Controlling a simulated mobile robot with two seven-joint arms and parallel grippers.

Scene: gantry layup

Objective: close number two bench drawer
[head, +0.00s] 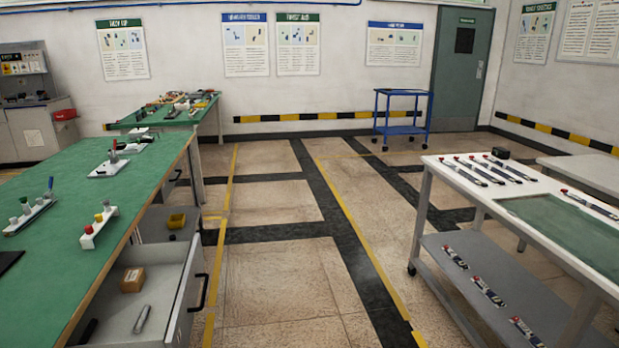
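A grey drawer (184,299) is pulled out of the green-topped bench (120,197) on the left and juts into the aisle. Its black handle (201,291) faces right. A small brown box (132,279) and a grey metal tool (142,319) lie inside it. A dark item at its near left is partly cut off by the bench edge. No number is readable on the drawer, so I cannot tell which number it is. Neither of my grippers is in view.
A white-topped table (470,190) with a lower shelf (500,295) stands on the right. A blue cart (402,130) stands at the back. The tiled aisle between bench and table is clear.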

